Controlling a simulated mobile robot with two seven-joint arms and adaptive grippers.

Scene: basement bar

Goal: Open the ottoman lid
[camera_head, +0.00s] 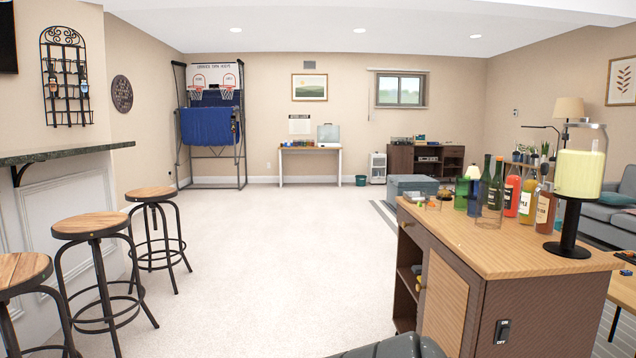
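A grey-teal box-shaped ottoman (408,186) stands on the floor in the middle distance, right of the room's centre. Its flat lid appears shut, though it is small at this distance. The wooden-topped bar cabinet and the things on it hide its lower right part. Neither of my grippers shows in this view.
The bar cabinet (470,238) stands close at the right, with bottles, glasses and a yellow drink dispenser (580,172) on top. Several stools, one of them a wooden-topped stool (90,226), line the counter (60,153) at left. The pale carpet (270,250) between is clear.

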